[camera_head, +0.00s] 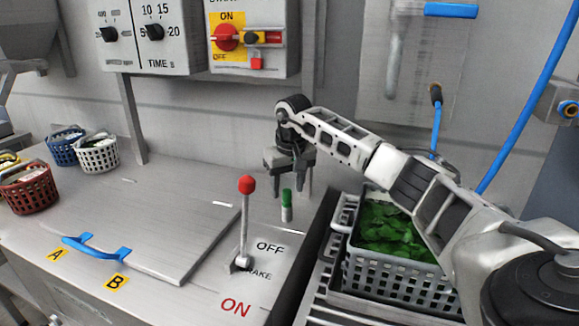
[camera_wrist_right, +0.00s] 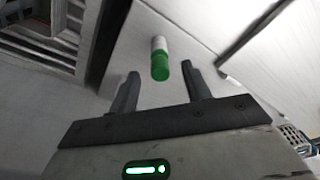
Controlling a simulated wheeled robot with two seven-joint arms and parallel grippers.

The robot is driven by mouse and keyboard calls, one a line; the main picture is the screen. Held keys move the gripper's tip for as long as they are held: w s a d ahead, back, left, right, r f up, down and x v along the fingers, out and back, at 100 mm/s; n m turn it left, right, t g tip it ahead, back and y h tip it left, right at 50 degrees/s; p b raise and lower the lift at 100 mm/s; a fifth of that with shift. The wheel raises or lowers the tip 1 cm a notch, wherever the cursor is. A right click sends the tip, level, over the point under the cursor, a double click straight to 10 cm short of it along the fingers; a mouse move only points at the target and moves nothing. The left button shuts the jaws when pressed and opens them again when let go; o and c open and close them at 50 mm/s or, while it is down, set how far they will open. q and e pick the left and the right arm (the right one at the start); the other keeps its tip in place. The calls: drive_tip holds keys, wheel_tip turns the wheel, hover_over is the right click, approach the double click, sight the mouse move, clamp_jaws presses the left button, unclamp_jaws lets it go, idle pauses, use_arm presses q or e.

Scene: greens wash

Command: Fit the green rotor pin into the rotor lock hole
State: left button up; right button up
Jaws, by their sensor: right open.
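The green rotor pin (camera_head: 287,204) has a green top and a pale lower part. It stands upright on the steel worktop, right of the red-knobbed lever. My right gripper (camera_head: 289,185) is open and empty above the pin, pointing down. In the right wrist view the pin (camera_wrist_right: 159,60) shows between and just beyond the spread fingertips (camera_wrist_right: 162,80), apart from both. I cannot make out the rotor lock hole; whether the pin's foot sits in a hole is unclear. My left gripper is not in view.
The brake lever (camera_head: 244,215) stands close left of the pin. A grey crate of greens (camera_head: 392,273) sits on the right. A lid with a blue handle (camera_head: 97,247) covers the worktop's left part; small baskets (camera_head: 98,155) stand at the back left.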

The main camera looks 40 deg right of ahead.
sight(286, 203)
drive_tip(key=shift+w+d+f, duration=0.1)
drive_tip(key=shift+w+f, duration=0.1)
drive_tip(key=shift+f, duration=1.25)
clamp_jaws()
drive_tip(key=shift+r, duration=0.25)
